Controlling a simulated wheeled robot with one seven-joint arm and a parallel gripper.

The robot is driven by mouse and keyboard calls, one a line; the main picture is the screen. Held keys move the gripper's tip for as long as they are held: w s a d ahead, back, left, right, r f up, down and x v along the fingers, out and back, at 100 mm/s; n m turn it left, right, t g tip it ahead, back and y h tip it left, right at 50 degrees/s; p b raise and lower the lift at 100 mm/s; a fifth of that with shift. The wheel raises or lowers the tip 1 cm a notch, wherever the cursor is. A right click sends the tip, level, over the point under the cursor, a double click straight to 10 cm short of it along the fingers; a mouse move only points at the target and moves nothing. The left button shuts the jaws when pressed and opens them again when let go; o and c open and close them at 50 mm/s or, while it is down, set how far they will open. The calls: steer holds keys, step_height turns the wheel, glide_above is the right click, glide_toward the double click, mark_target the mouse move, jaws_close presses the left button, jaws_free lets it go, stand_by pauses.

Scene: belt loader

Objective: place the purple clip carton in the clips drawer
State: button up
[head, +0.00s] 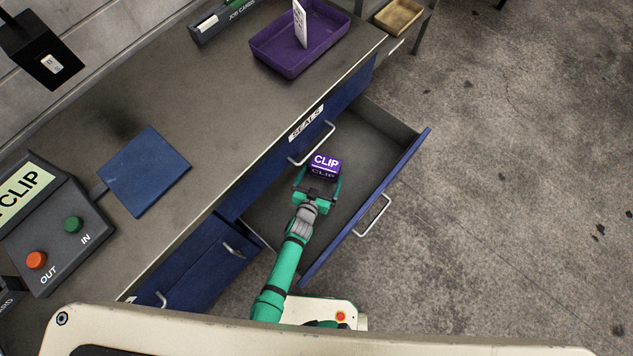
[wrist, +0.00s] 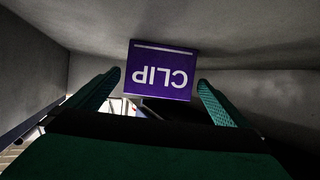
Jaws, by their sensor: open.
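The purple clip carton (head: 324,167), marked CLIP in white, is inside the pulled-out drawer (head: 374,129) below the bench top. It also shows in the wrist view (wrist: 160,70), upside down, just beyond my fingertips. My gripper (head: 318,184) reaches into the drawer with its two green fingers apart. In the wrist view the fingers (wrist: 160,92) stand open to either side of the carton's near end, with a gap on each side. I cannot tell whether the carton rests flat on the drawer floor. The pulled-out drawer's own label is not in view.
A closed drawer labelled SEALS (head: 307,123) sits above the open one. The bench holds a purple tray (head: 290,66) with a white card, a blue mat (head: 145,171) and a box with IN and OUT buttons (head: 54,227). Bare floor lies to the right.

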steer(key=shift+v, duration=3.3)
